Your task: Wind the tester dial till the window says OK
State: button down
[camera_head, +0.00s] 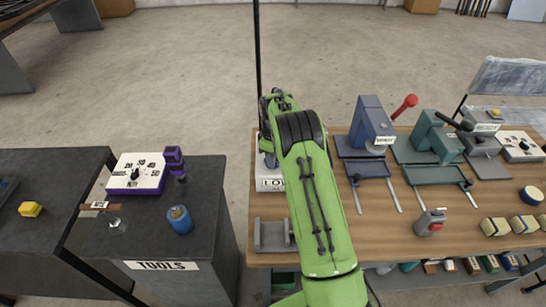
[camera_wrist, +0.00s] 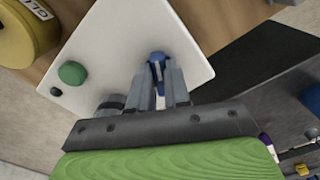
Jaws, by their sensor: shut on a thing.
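In the wrist view a white panel (camera_wrist: 115,50) fills the upper middle, with a blue dial knob (camera_wrist: 157,60) on it. My gripper (camera_wrist: 160,80) is shut on this knob, one grey finger on each side. A green round button (camera_wrist: 72,73) and a small black one sit on the panel's left part. In the head view a white box (camera_head: 269,184) stands at the workbench's left edge, partly behind my green arm. Letters like "LO" show on its front; the rest is covered. My gripper's fingertips are hidden there.
A yellow roll (camera_wrist: 25,32) marked "GLU" lies close to the panel. Blue (camera_head: 372,122) and green (camera_head: 432,135) presses stand right of my arm. A grey bracket (camera_head: 270,236) is on the near bench edge. A purple dial box (camera_head: 134,188) sits on the dark left table.

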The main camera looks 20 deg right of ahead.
jog(key=m, duration=0.7)
jog(key=shift+a+r, duration=0.1)
jog(key=shift+a, duration=0.05)
dwell(0.4)
jog(key=c, duration=1.1)
grip_release()
notch_tip(320, 180, up, 16)
jog(key=p, duration=0.2)
jog(key=shift+p, duration=0.35)
jog(key=shift+f, duration=0.2)
